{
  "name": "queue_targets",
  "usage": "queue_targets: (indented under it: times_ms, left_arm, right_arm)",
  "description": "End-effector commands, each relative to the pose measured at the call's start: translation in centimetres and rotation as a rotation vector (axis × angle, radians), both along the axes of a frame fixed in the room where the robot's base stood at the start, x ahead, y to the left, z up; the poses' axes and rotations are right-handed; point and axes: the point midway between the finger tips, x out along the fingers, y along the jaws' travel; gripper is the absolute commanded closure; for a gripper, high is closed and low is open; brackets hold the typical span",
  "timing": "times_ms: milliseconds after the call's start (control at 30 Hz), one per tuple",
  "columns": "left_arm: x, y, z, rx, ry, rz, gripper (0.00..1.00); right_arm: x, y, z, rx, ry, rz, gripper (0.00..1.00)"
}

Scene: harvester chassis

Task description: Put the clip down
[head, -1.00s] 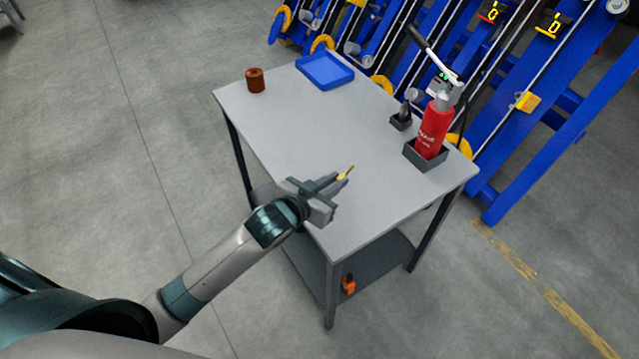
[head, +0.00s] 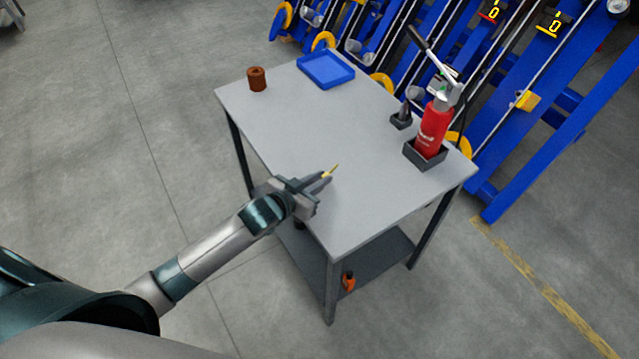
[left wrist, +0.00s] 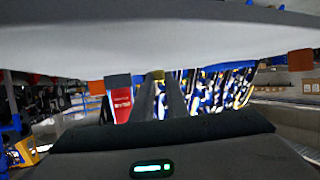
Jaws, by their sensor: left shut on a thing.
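The clip (head: 331,171) is a small thin yellow piece at the tips of my left gripper (head: 322,179). The gripper is shut on it over the front left part of the grey table (head: 300,130). I cannot tell how high the clip is above the tabletop. In the left wrist view the clip shows as a small yellow spot (left wrist: 157,74) at the end of the dark fingers. My right gripper is not in view.
A blue tray (head: 326,82) lies at the table's back, with a brown cylinder (head: 257,79) to its left. A red pump bottle (head: 433,128) stands in a dark holder at the right, beside a small dark holder (head: 401,120). The middle of the tabletop is clear.

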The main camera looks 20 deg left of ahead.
Motion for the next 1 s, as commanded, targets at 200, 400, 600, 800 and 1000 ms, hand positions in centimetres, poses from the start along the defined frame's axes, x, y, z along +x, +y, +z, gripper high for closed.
queue_targets:
  times_ms: [200,400,600,800,1000]
  left_arm:
    - [-0.1,0.0,-2.1,0.000,0.002,0.000,1.00]
    - [0.0,0.0,-2.3,0.000,0.000,0.000,1.00]
    - [0.0,0.0,-2.5,0.000,0.000,0.000,1.00]
    - [0.0,0.0,-2.5,0.000,0.000,0.000,0.68]
    - [0.0,0.0,-2.5,0.000,0.000,0.000,0.68]
  right_arm:
    - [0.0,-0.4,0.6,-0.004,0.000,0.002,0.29]
    - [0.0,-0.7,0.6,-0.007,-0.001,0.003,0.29]
    - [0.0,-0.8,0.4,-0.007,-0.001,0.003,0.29]
    - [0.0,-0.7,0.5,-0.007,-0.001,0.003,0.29]
    - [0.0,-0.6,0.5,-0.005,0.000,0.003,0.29]
